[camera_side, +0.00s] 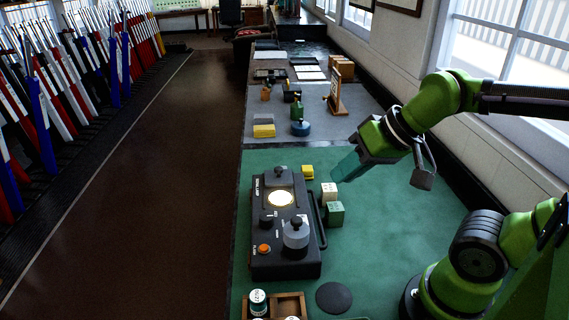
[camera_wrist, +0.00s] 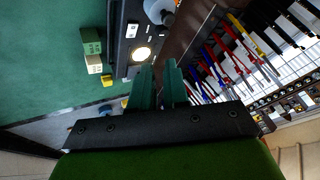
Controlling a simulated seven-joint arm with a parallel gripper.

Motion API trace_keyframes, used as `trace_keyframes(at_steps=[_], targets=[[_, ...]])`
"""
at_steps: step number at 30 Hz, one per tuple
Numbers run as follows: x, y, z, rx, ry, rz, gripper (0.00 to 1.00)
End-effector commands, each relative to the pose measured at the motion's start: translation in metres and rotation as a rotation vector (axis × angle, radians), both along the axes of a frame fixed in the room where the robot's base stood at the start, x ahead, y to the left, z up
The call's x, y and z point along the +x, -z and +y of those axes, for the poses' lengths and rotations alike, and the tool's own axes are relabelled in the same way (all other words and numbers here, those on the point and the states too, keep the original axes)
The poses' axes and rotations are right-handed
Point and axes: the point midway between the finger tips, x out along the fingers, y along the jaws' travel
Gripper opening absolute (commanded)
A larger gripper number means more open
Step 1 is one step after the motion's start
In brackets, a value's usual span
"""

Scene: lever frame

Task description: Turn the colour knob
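A black lamp box (camera_side: 259,205) lies on the green bench top, with a round lit window (camera_side: 280,198). It carries a knob at its far end (camera_side: 278,177), a small black knob (camera_side: 267,221), a large grey-topped knob (camera_side: 296,234) and an orange button (camera_side: 264,249). I cannot read which is the colour knob. In the wrist view the lit window (camera_wrist: 141,53) and a grey knob (camera_wrist: 160,11) show beyond my fingers. My gripper (camera_side: 344,168) hangs in the air right of the box, apart from it. Its teal fingers (camera_wrist: 158,72) show a narrow empty gap.
Pale and green blocks (camera_side: 335,214) and a yellow block (camera_side: 307,172) stand right of the box. A wooden tray (camera_side: 289,306) with small containers and a dark disc (camera_side: 333,298) are at the near end. Green bench is clear farther right. Coloured levers (camera_side: 75,80) line the left.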

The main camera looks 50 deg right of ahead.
Motion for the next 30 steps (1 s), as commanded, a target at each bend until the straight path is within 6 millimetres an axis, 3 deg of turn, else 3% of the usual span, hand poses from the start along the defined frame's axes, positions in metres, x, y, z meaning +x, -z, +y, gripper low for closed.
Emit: trace_keyframes(at_steps=[1, 5, 9, 21, 25, 30], targets=[[0.001, 0.006, 0.001, 0.0, -0.004, 0.025, 0.23], [0.021, 0.01, 0.004, -0.015, -0.026, 0.094, 0.43], [0.06, 0.01, 0.01, -0.091, -0.139, 0.205, 0.62], [0.169, 0.024, 0.028, -0.351, -0.697, 0.478, 0.62], [0.181, 0.012, 0.027, -0.399, -0.835, 0.491, 0.62], [0.175, 0.008, 0.027, -0.41, -0.918, 0.498, 0.62]])
